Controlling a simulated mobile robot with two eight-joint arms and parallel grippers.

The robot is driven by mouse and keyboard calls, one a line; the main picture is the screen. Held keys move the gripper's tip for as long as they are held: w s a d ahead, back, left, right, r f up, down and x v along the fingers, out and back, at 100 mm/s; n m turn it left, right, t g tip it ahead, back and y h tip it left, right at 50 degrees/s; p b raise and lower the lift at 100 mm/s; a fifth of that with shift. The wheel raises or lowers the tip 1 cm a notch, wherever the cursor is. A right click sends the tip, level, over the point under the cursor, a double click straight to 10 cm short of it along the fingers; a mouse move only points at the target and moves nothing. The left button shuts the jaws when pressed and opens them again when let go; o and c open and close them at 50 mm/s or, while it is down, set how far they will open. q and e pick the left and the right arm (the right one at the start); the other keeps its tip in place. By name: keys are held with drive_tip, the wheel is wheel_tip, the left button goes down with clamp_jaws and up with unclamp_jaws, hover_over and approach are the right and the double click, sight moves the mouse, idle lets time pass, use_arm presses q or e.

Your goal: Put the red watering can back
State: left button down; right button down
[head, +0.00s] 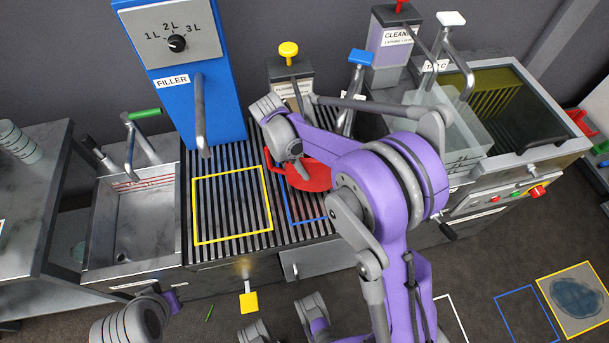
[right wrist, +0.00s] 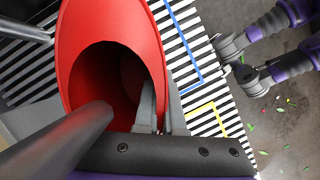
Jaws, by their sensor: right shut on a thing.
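The red watering can (head: 312,176) is over the slatted rack, at the upper part of the blue outline (head: 290,207). My right gripper (head: 299,168) is shut on it, and my purple arm hides its right side. In the right wrist view the can's wide open mouth (right wrist: 84,88) fills the left half, with a grey finger (right wrist: 147,108) at its lower right. I cannot tell whether the can touches the slats. My left gripper is not in view; a part of my left arm shows at the bottom left.
A yellow outline (head: 196,220) lies on the slats left of the blue one. The blue filler (head: 215,90) stands behind, a sink (head: 150,222) is at left, and a yellow-topped dispenser (head: 289,50) is behind the can. A clear bin (head: 455,125) is at right.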

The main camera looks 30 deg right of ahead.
drive_tip(key=shift+f, duration=1.75)
drive_tip(key=shift+f+b, duration=0.15)
drive_tip(key=shift+b, duration=0.15)
drive_tip(key=c, duration=1)
unclamp_jaws()
